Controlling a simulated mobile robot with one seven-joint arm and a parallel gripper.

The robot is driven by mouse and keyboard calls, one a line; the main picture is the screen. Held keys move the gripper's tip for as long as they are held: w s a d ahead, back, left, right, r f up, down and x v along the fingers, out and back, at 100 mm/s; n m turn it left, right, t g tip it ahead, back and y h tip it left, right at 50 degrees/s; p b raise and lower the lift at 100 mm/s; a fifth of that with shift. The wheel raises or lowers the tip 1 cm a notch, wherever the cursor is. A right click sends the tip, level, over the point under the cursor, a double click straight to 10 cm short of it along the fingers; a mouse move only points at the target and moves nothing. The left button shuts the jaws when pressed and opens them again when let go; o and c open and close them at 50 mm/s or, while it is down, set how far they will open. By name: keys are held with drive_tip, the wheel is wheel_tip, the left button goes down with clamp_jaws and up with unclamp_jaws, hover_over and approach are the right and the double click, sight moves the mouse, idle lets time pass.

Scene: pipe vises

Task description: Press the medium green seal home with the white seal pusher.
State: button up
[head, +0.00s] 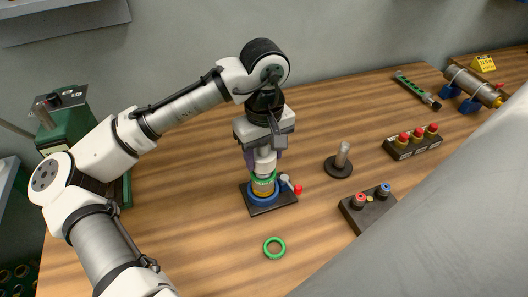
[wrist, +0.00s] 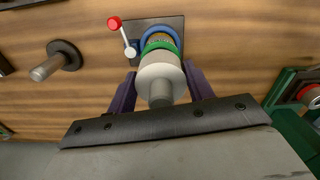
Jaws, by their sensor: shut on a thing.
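My gripper (head: 262,154) points down above the blue vise (head: 251,199) and is shut on the white seal pusher (head: 265,165). In the wrist view the pusher (wrist: 160,72) stands between the purple fingers, its grey handle toward the camera. Directly under the pusher is a green seal (head: 263,179), around the top of the brass-coloured piece (head: 263,190) upright in the vise. The green seal also shows in the wrist view (wrist: 176,51), partly hidden by the pusher. The pusher looks in line with the seal; I cannot tell whether they touch. Another green ring (head: 274,247) lies on the table in front.
The vise's red-knobbed lever (head: 297,189) sticks out at its right. A grey peg on a black round base (head: 340,163) stands farther right. Beyond are a block with red and blue rings (head: 369,206) and a block with several red-topped pieces (head: 412,142).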

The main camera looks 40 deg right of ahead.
drive_tip(key=shift+r+p, duration=2.1)
drive_tip(key=shift+r, duration=0.15)
drive_tip(key=shift+f, duration=0.1)
